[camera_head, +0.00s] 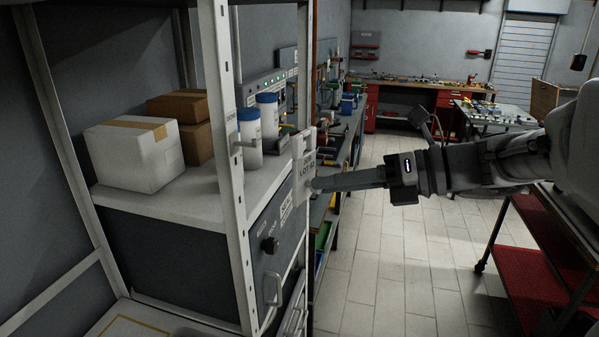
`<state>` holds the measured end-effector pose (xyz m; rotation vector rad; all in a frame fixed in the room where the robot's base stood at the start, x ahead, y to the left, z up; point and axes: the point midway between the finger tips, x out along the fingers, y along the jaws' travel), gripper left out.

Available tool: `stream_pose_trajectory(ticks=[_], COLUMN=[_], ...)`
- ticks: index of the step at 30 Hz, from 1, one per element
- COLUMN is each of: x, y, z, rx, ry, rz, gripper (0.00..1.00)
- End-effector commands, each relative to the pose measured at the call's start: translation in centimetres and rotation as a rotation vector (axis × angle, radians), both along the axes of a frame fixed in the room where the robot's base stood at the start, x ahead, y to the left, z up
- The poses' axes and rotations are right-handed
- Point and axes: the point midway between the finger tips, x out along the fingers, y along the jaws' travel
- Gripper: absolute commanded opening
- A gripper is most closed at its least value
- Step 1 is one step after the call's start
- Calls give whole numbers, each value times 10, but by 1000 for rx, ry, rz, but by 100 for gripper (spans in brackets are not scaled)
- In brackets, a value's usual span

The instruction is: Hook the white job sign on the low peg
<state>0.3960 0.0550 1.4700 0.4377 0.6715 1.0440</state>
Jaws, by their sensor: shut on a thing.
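My gripper (316,185) reaches in from the right and is shut on the sign's right edge. A short grey peg (245,144) sticks out of the white rack post, below a small label, to the left of the sign. The sign is apart from this peg in the picture. It is the only peg I can make out, so I cannot tell whether it is the low one.
The white rack shelf (160,207) holds a white box (134,155), brown boxes (180,106) and two white bottles with blue caps (250,138). A red cart (541,240) stands right; tiled floor (385,265) is clear between.

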Motion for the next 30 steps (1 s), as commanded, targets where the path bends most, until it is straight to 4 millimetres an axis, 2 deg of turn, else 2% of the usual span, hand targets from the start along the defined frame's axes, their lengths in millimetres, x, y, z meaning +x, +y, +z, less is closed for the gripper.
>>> stream_pose_trajectory(ticks=[30], x=[19], y=[53], z=[-6], rx=[0], ry=[-1], rz=[3], gripper=[0])
